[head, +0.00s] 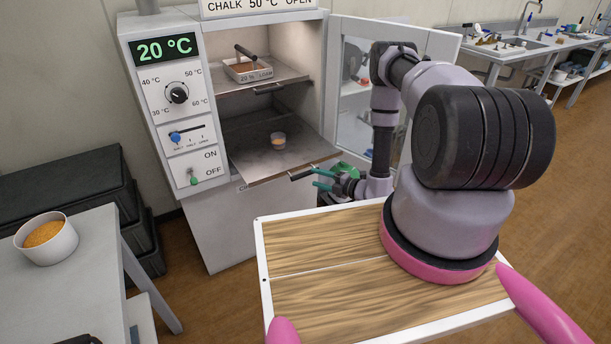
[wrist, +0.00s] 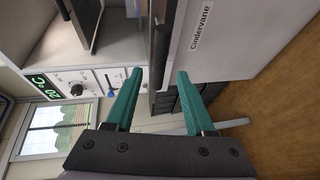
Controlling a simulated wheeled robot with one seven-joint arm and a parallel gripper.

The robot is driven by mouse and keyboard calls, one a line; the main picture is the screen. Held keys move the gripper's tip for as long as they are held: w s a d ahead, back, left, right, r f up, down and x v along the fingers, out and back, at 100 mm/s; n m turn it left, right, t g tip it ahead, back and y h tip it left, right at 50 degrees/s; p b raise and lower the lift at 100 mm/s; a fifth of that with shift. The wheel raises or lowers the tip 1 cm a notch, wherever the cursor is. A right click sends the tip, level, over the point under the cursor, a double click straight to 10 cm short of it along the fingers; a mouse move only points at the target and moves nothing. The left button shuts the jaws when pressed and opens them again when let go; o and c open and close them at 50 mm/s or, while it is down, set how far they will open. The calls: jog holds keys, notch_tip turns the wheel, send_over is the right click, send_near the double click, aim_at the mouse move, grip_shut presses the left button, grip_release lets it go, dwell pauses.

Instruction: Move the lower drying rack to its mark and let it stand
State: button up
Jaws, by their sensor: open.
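In the wrist view, a dark bar at the rack's front (wrist: 159,40) reaches toward the gap between the fingertips (wrist: 158,76). I cannot tell whether they touch. I cannot make out the mark.
The upper rack (head: 287,76) holds a tray labelled loam (head: 249,72). The oven door (head: 350,110) stands open at the right, close to my arm. A table (head: 75,285) with a bowl of orange grains (head: 47,240) is at the left.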

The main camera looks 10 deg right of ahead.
aim_at(307, 175)
jog(key=x, duration=0.6)
grip_shut()
dwell(1.4)
